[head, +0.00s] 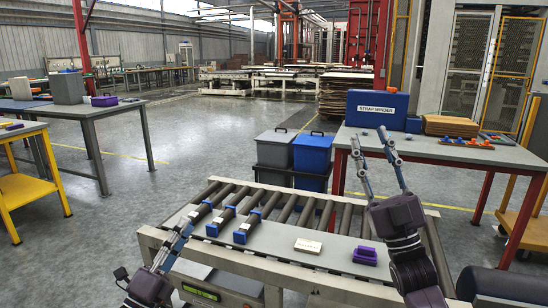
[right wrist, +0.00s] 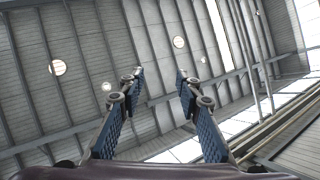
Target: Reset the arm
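My right gripper (head: 369,138) is raised above the right part of the roller conveyor, its fingers pointing up. Its two fingers (right wrist: 160,85) stand apart with nothing between them, against the roof in the right wrist view. My left gripper (head: 186,232) is low at the left end of the conveyor, its fingers slanting up to the right. I cannot tell how far apart its fingers are, and no held object shows there.
A red-legged table (head: 440,152) with a blue strap winder case (head: 376,110) is at right. Open floor lies left.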

